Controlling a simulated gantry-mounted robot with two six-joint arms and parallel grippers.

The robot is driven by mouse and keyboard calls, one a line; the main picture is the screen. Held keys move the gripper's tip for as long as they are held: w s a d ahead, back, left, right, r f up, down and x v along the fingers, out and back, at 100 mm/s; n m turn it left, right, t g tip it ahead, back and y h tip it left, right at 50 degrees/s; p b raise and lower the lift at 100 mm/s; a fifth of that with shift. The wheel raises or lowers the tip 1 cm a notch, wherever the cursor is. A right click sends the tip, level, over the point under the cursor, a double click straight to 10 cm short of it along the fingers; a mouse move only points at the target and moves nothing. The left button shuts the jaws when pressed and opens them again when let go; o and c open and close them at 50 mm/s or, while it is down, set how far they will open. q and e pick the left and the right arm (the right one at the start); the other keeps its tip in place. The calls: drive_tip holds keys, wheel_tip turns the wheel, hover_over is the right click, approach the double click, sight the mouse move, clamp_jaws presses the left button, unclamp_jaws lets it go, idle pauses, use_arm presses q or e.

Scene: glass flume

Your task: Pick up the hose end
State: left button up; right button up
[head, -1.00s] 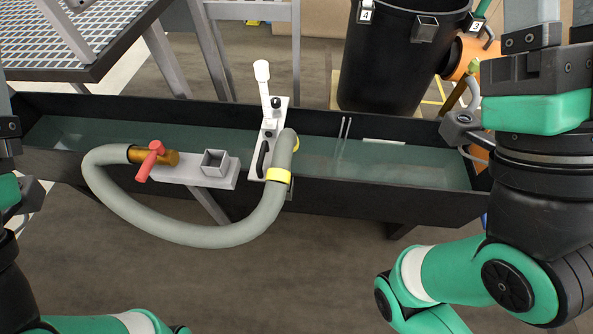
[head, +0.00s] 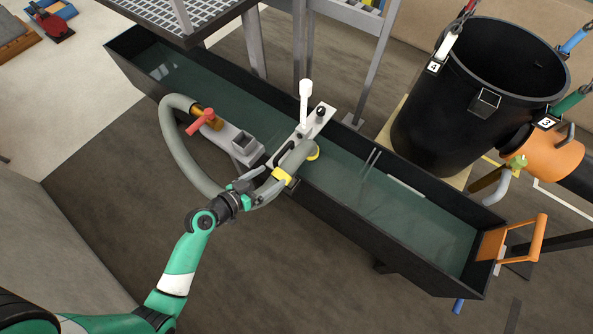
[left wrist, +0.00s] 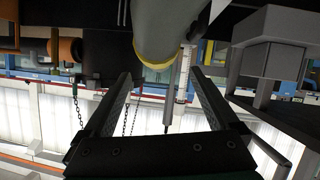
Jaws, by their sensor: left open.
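The grey hose (head: 176,155) loops from a brass fitting with a red handle (head: 205,119) round to its end with a yellow band (head: 283,177), at a bracket on the flume's near wall. The hose also shows in the left wrist view (left wrist: 168,22), with its yellow band (left wrist: 158,58) just ahead of my fingers. My left gripper (head: 256,187) is open beside the hose near the yellow band, in front of the flume. In the wrist view no hose shows between the finger pads of the gripper (left wrist: 161,78). Whether a finger touches it I cannot tell. My right gripper is out of view.
The black glass flume (head: 408,240) runs diagonally across the middle. A bracket with a white-handled lever (head: 305,100) stands on it by the hose. A black barrel (head: 440,125) stands behind, and an orange frame (head: 515,243) sits at the right end. The floor in front is clear.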

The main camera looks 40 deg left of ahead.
sight(280, 171)
use_arm(q)
drive_tip(key=b+x, duration=0.1)
drive_tip(key=x, duration=0.4)
drive_tip(key=shift+w+f, duration=0.1)
drive_tip(key=shift+w, duration=0.2)
drive_tip(key=shift+w+d+f, duration=0.1)
drive_tip(key=shift+w+f, duration=0.05)
drive_tip(key=shift+f, duration=0.05)
drive_tip(key=b+x, duration=0.2)
drive_tip(key=x, duration=0.2)
drive_tip(key=shift+f, duration=0.2)
drive_tip(key=shift+w, duration=0.3)
clamp_jaws()
drive_tip(key=shift+r, duration=0.1)
